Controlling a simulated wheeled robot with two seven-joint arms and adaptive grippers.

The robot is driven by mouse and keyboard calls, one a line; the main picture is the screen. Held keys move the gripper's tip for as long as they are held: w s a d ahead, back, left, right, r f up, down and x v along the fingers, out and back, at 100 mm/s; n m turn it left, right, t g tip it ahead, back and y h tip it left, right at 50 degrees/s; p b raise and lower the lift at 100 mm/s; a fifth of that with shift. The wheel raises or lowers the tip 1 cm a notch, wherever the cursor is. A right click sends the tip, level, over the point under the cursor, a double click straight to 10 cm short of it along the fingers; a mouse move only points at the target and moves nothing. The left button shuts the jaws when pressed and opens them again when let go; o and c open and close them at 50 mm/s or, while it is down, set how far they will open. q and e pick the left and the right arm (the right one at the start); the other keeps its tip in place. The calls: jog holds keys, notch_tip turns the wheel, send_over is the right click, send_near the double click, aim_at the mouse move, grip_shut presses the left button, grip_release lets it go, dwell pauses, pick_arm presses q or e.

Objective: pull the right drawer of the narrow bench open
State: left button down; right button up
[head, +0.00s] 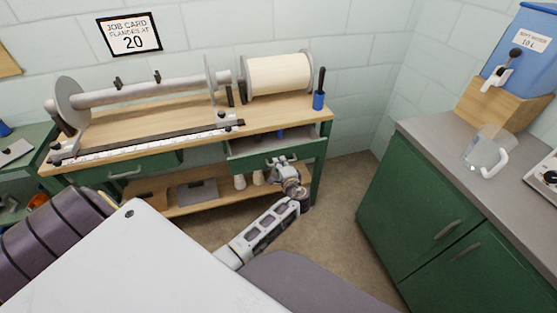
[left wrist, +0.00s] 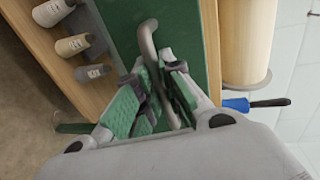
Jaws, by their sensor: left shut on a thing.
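The narrow bench (head: 200,108) has a wooden top and green front. Its right drawer (head: 246,163) stands partly open, and its inside shows, with a small blue thing in it. My left gripper (head: 281,161) is at the front of this drawer. In the left wrist view the grey bar handle (left wrist: 147,38) runs between the fingers of my left gripper (left wrist: 160,66), which are shut on it against the green drawer front (left wrist: 196,50). The left drawer (head: 140,166) looks shut. My right gripper is not in view.
A lower shelf (head: 160,208) holds several pale cones. On the bench top are a cream roll (head: 278,75), a long roller (head: 150,90) and a blue pot (head: 318,99) with a dark-handled tool. A green cabinet (head: 430,210) stands to the right. Floor (head: 335,215) between is clear.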

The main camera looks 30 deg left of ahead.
pick_arm(q)
jog(key=f+v, duration=0.1)
jog(key=v, duration=0.6)
jog(key=shift+f+p, duration=0.25)
jog(key=shift+p, duration=0.15)
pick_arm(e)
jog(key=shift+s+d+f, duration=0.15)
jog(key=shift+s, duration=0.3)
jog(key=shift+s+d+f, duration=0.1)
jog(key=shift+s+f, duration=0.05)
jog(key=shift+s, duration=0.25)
pick_arm(q)
jog(key=c, duration=1.6)
grip_release()
jog(key=shift+s, duration=0.1)
jog(key=shift+c, duration=0.2)
jog(key=shift+o, duration=0.6)
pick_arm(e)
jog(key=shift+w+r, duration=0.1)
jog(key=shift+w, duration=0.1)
